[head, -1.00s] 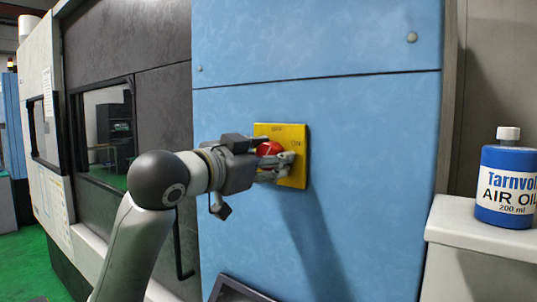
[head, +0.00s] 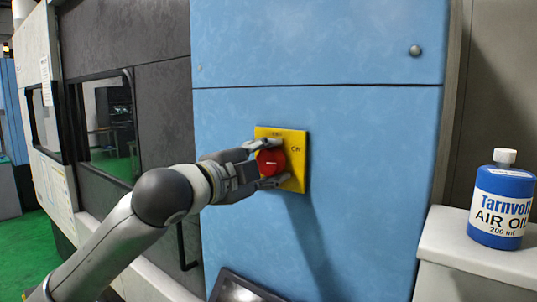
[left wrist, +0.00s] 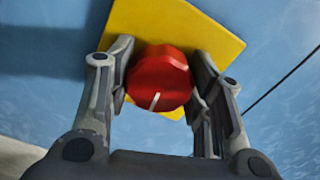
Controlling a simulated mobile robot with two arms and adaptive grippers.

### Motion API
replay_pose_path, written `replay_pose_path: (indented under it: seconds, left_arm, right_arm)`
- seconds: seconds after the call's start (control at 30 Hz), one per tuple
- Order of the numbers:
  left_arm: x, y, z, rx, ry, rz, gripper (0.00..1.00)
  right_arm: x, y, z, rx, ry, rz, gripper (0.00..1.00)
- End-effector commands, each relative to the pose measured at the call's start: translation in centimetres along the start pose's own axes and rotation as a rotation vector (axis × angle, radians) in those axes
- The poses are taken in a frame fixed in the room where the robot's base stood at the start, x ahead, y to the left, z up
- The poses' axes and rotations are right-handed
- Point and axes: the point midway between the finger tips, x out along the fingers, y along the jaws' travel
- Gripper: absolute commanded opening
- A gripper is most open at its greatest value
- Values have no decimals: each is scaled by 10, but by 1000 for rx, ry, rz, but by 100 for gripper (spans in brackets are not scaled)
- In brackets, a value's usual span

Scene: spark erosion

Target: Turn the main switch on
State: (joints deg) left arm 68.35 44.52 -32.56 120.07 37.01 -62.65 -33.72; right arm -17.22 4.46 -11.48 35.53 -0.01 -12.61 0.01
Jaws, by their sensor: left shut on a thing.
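The main switch is a red round knob (head: 270,161) on a yellow plate (head: 297,176) fixed to the blue cabinet wall. "ON" is printed at the plate's right; the word at its top is partly covered by a finger. My left gripper (head: 273,164) is shut on the knob, one finger above it and one below. In the left wrist view the knob (left wrist: 160,75) sits between the two fingers (left wrist: 161,62), and a white mark on its edge points down toward the palm. My right gripper is not in view.
A blue and white air oil bottle (head: 501,203) stands on a light ledge (head: 480,252) at the right. A dark machine door with a window (head: 108,125) is at the left. A dark screen (head: 240,290) juts out below the plate. The blue wall around the plate is clear.

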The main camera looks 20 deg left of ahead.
Motion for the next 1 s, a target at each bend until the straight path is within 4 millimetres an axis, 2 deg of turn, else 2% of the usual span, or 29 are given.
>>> replay_pose_path:
  seconds: [0.3, 0.87, 0.9, 1.0]
  left_arm:
    - [0, 0, 0, 131, 1, 1, 23]
    - [0, 2, 0, 161, 1, 3, 23]
    - [0, 2, 0, 160, 1, 3, 50]
    - [0, 2, 0, 160, 1, 3, 62]
  right_arm:
    - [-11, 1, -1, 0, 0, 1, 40]
    - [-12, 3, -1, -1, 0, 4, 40]
    - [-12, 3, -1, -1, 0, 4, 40]
    - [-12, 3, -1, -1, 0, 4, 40]
